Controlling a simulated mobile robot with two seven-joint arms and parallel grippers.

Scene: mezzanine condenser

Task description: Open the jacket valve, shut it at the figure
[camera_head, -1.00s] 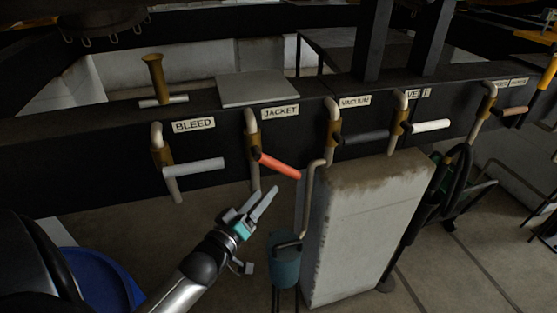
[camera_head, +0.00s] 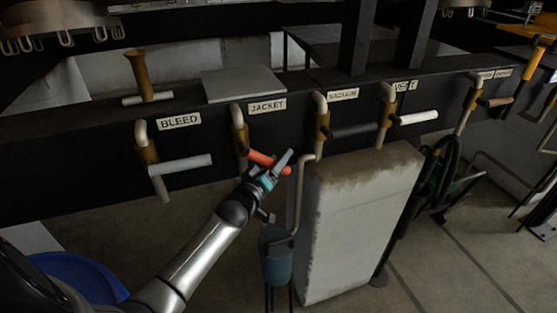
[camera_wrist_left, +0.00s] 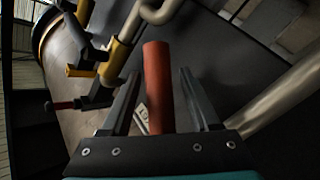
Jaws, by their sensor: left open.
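The jacket valve (camera_head: 240,138) is a pipe with a brass body under the JACKET label (camera_head: 267,105). Its red-orange handle (camera_head: 262,158) points right and slightly down. My left gripper (camera_head: 283,166) is open at the handle's outer end. In the left wrist view the red handle (camera_wrist_left: 157,85) lies between the two open fingers (camera_wrist_left: 158,108), with a gap showing on each side. In the head view the gripper hides part of the handle's end. My right gripper is not in view.
The bleed valve (camera_head: 180,164) with a light handle is left, the vacuum valve's dark handle (camera_head: 355,130) and vent valve's white handle (camera_head: 418,118) right. A teal cup (camera_head: 277,262) under a bent pipe and a pale block (camera_head: 355,225) stand below. A grey plate (camera_head: 243,86) lies on the ledge.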

